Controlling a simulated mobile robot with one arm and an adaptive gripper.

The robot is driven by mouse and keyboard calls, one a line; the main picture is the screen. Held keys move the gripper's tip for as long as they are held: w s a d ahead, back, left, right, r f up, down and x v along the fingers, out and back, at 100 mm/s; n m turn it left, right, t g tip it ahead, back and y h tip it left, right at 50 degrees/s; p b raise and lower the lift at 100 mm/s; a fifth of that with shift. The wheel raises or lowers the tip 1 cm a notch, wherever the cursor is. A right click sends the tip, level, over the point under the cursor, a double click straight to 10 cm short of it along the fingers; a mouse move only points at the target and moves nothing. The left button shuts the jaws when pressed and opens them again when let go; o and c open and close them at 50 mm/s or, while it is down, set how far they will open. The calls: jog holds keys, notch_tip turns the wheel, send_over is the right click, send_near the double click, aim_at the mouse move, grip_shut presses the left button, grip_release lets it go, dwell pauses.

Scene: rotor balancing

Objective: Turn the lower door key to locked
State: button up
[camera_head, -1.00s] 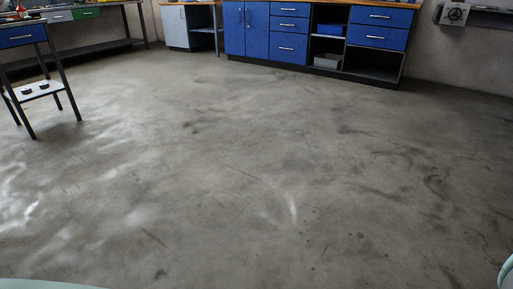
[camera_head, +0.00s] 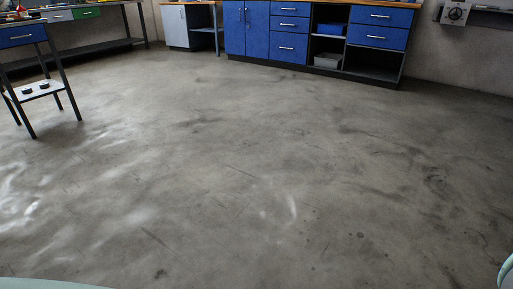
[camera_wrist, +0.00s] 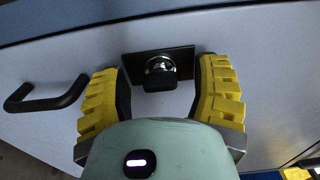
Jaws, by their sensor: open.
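In the wrist view a key (camera_wrist: 160,75) with a dark head stands out from a black lock plate (camera_wrist: 182,60) on a light grey door (camera_wrist: 250,50). My gripper (camera_wrist: 160,92) is open, with one yellow ribbed finger on each side of the key. A gap shows between each finger and the key, and the jaws hold nothing. A black door handle (camera_wrist: 45,100) is at the left of the lock. Whether the key stands at locked cannot be told. The head view shows neither the gripper nor this key.
In the head view the concrete floor (camera_head: 250,170) is wide and clear. Blue cabinets (camera_head: 290,25) line the back wall. A small table with a lower shelf (camera_head: 38,90) stands at the left. A grey box (camera_head: 327,61) sits in an open cabinet bay.

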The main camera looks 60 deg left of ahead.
jog(key=shift+s, duration=0.1)
jog(key=v, duration=1.2)
jog(key=shift+r, duration=0.1)
dwell(0.6)
